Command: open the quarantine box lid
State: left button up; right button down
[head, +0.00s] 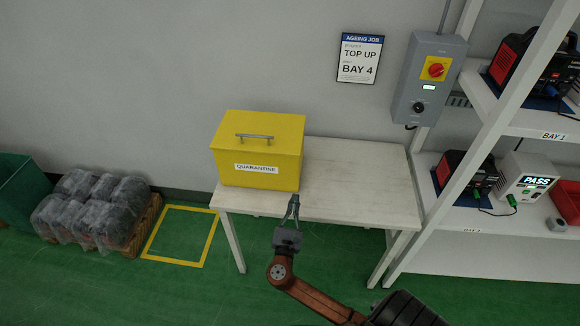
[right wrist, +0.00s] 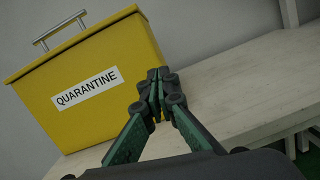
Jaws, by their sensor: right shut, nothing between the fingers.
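The yellow quarantine box (head: 232,165) stands on the left part of a pale table, with its lid (head: 276,125) closed. A metal bar handle (head: 254,137) is on top of the lid, and a white QUARANTINE label is on the front. In the right wrist view the box (right wrist: 125,60) fills the left side, with the handle (right wrist: 60,31) at the upper left. My right gripper (head: 293,199) is shut and empty, in front of the box's lower right front corner and below the lid. Its closed fingertips (right wrist: 158,78) also show in the right wrist view. My left gripper is not in view.
The table top (head: 360,180) is bare right of the box. A shelf rack (head: 483,150) with chargers and a PASS device stands at the right. A grey control box (head: 430,78) hangs on the wall. Wrapped goods on a pallet (head: 100,205) lie on the floor at left.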

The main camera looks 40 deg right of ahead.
aim_at(291, 166)
jog(key=w+d+r+n, duration=0.1)
jog(key=w+d, duration=0.1)
jog(key=w+d+r+t, duration=0.1)
jog(key=w+r, duration=0.1)
jog(key=w, duration=0.1)
jog(key=w+d+r+n+b, duration=0.1)
jog(key=w+d, duration=0.1)
jog(key=w, duration=0.1)
jog(key=shift+w+d+r+n+t, duration=0.2)
jog(key=shift+d+n+t, duration=0.1)
jog(key=shift+d, duration=0.05)
notch_tip(291, 166, up, 3)
jog(key=shift+s+a+f+p, duration=0.1)
jog(key=shift+f+p, duration=0.05)
jog(key=shift+p, duration=0.2)
jog(key=shift+r+h, duration=0.3)
jog(key=shift+r, duration=0.3)
jog(key=shift+a, duration=0.1)
